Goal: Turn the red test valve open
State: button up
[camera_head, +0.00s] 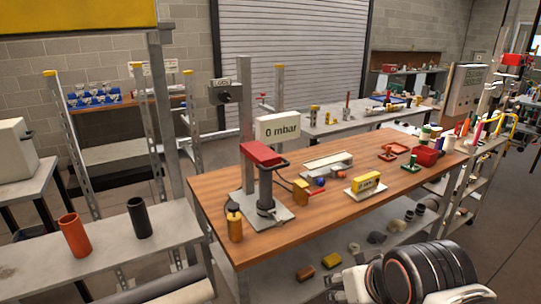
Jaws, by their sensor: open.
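A test stand with a grey base plate (283,216) stands on the wooden workbench. It carries a dark upright cylinder (266,190) with a red block (262,153) and a dark handle on top. A white display (278,129) behind it reads "0 mbar". A small yellow-orange fitting (300,190) with a red part sits just right of the cylinder, joined by a dark line. I cannot tell for certain which red part is the test valve. My arm shows at the bottom right, apart from the stand; my gripper's fingers are not visible.
Orange (74,236) and black (139,217) tubes stand on the left table. The bench's front right is clear.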

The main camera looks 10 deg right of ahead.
aim_at(310, 194)
jog(key=i+z, duration=0.25)
jog(key=i, duration=0.55)
jog(key=i+j+z, duration=0.2)
jog(key=k+j, duration=0.05)
jog(key=j, duration=0.05)
